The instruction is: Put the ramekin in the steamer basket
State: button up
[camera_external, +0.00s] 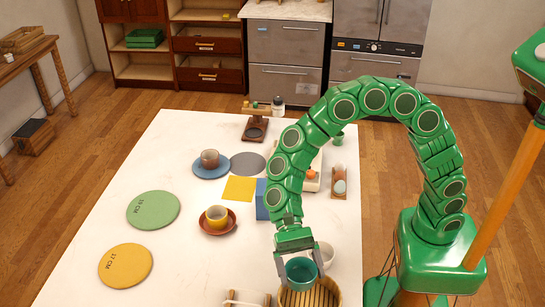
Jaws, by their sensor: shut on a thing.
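The teal ramekin (301,271) is upright between the fingers of my gripper (299,264), which is shut on it. It is at the front of the white table. The round bamboo steamer basket (322,297) is below it, cut off by the bottom edge of the picture. The ramekin overlaps the back part of the basket in this view. I cannot tell whether its base touches the slats or hangs just above them.
Pale rods (247,298) lie left of the basket. The table's left front is mostly clear around a yellow disc (125,265).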

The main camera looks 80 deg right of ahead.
jog(key=o, duration=0.9)
jog(key=shift+c, duration=0.2)
jog(key=shift+r, duration=0.45)
jog(key=v, duration=1.2)
jog(key=shift+r, duration=0.2)
jog(key=s+d+f+n+t+h, duration=0.1)
jog(key=s+d+n+h, duration=0.5)
jog(key=s+d, duration=0.7)
jog(key=s+d+f+n+t+h, duration=0.1)
jog(key=s+d+n+h, duration=0.5)
jog(key=s+d, duration=0.8)
jog(key=s+n+t, duration=0.1)
jog(key=s, duration=0.4)
jog(key=shift+f+n+t+h, duration=0.3)
jog(key=shift+f, duration=0.1)
